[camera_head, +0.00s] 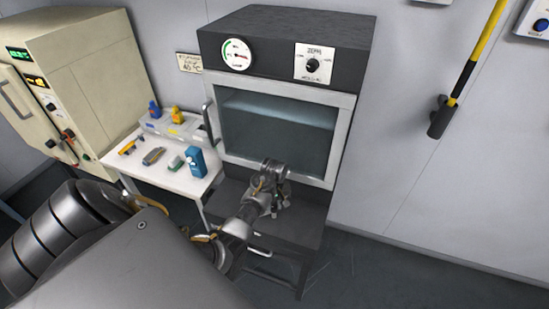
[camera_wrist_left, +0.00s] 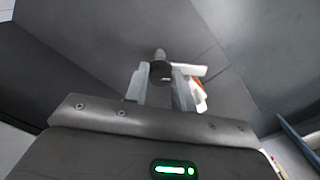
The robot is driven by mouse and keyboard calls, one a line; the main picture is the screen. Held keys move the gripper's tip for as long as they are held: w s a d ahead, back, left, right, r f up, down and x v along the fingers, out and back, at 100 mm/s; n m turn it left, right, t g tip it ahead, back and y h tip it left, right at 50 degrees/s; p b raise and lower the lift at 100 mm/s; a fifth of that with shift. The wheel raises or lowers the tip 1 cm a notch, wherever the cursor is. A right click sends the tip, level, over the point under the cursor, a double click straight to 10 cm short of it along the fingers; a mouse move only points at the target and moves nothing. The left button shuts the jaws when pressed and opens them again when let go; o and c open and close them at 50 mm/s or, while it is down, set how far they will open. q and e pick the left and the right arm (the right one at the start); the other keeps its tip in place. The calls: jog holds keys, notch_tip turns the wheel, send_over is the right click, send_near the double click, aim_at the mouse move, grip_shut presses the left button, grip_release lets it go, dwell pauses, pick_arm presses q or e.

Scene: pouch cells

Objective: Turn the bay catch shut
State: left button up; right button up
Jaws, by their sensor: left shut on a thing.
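My left gripper (camera_head: 272,176) is in front of the dark lower section under the glass door of the oven-like cabinet (camera_head: 286,40). In the left wrist view its two grey fingers (camera_wrist_left: 160,92) are closed on a small dark round knob, which looks like the bay catch (camera_wrist_left: 161,71). A short grey stub stands beyond the knob. A white and orange piece (camera_wrist_left: 190,71) shows beside the right finger; I cannot tell whether it belongs to the catch. In the head view the catch is hidden by my gripper, and its turn angle is unclear. My right gripper is not in view.
A white side table (camera_head: 172,180) left of the cabinet carries a tray, small bottles, tools and a blue container (camera_head: 196,162). A cream machine (camera_head: 75,80) stands at far left. A yellow-black pole (camera_head: 468,70) is on the right wall. The floor at right is clear.

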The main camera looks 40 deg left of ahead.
pick_arm(q)
jog(key=m, duration=0.4)
jog(key=shift+m, duration=0.3)
jog(key=shift+w+r+m, duration=0.1)
jog(key=shift+m, duration=1.7)
jog(key=o, duration=1)
